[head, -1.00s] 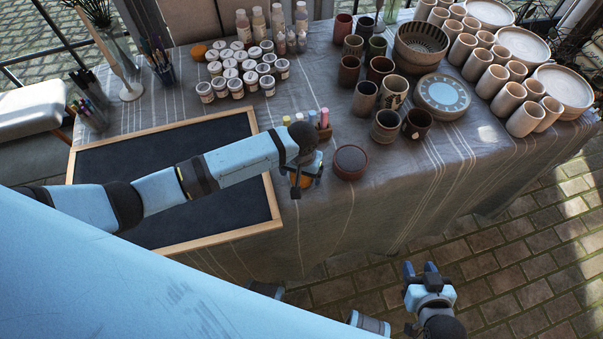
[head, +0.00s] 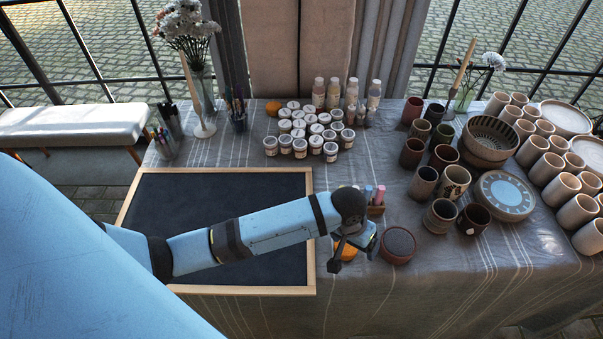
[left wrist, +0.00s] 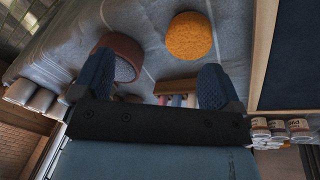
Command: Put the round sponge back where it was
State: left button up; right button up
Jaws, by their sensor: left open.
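A round orange sponge (head: 347,253) lies on the cloth-covered table, partly hidden by my left gripper (head: 354,254) in the head view. In the left wrist view the sponge (left wrist: 189,36) shows whole, lying on the grey cloth. My left gripper (left wrist: 158,76) is open, with nothing between its blue fingers. The sponge is beyond the fingertips and apart from them. A second orange round thing (head: 273,108) lies at the back, beside the paint jars. My right gripper is out of view.
A dark reddish-brown round pot (head: 397,246) stands close right of the left gripper. A small holder with coloured sticks (head: 376,207) is just behind it. A framed dark board (head: 200,196) lies left. Paint jars (head: 300,148) and cups (head: 423,182) crowd the back and right.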

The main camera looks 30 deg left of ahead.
pick_arm(q)
jog(key=s+a+f+t, duration=0.1)
jog(key=s+a+t, duration=0.1)
jog(key=s, duration=0.3)
jog(key=s+a+f+m+t, duration=0.1)
jog(key=s+a+f+t, duration=0.1)
jog(key=s+a+t, duration=0.1)
jog(key=s+a+f+m+t+h, duration=0.1)
jog(key=s+a+t, duration=0.1)
jog(key=s+t, duration=0.2)
jog(key=shift+s+a+f+t, duration=0.15)
jog(key=shift+s+t, duration=0.15)
jog(key=shift+s, duration=1.15)
notch_tip(320, 180, up, 6)
jog(key=p, duration=0.6)
jog(key=shift+a, duration=0.25)
jog(key=shift+d, duration=0.1)
